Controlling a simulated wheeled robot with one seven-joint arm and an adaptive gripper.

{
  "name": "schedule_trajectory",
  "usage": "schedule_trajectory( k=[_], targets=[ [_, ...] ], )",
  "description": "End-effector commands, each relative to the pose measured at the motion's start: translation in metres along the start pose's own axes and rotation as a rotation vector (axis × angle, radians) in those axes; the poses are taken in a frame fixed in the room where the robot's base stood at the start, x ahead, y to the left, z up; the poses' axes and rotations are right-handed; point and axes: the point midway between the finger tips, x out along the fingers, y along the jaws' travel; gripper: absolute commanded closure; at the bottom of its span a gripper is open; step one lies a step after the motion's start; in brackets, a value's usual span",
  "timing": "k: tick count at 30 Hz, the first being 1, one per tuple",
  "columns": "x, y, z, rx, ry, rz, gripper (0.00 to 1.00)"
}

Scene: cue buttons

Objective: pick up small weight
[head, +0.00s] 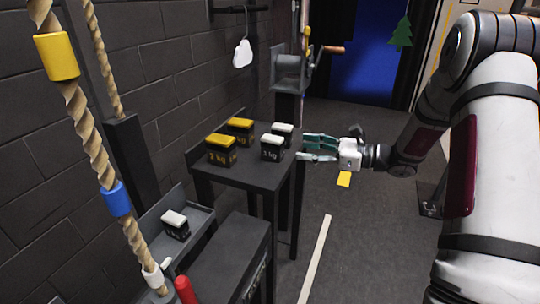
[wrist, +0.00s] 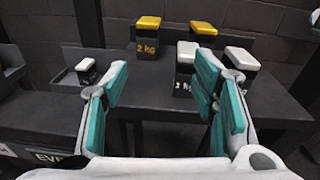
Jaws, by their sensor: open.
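Small black weights with white tops stand on a black table (head: 262,176). The near one (head: 272,151) is marked 1 kg; the other (head: 283,133) is just behind it. In the wrist view, one white-topped weight (wrist: 186,72) is partly covered by my right finger, and another (wrist: 243,64) stands to its right. A further white-topped weight (head: 174,229) sits in a grey tray at lower left; it also shows in the wrist view (wrist: 86,71). My gripper (head: 305,148), with teal pads, is open and empty at the table's right edge, pointing left toward the weights.
Two yellow-topped weights (head: 221,152) (head: 240,131), the near one marked 2 kg, stand on the table's left part. A rope with coloured bands (head: 90,140) hangs at left. A winch (head: 290,68) is behind the table. The floor at right is mostly clear.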

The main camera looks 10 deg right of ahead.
Motion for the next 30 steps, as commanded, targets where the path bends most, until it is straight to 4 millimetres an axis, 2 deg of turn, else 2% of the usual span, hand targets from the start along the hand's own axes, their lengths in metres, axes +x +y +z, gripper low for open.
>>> schedule_trajectory(
  k=[1,3,7,18,26,30],
  targets=[
    [-0.004,-0.011,-0.014,0.030,-0.022,-0.033,0.47],
    [-0.008,-0.020,-0.023,0.056,-0.044,-0.065,0.47],
    [-0.006,-0.028,-0.029,0.075,-0.061,-0.090,0.47],
    [0.057,-0.034,-0.025,0.075,-0.061,-0.089,0.47],
    [0.076,-0.037,-0.023,0.074,-0.060,-0.091,0.47],
    [0.093,-0.041,-0.022,0.072,-0.061,-0.088,0.47]
  ],
)
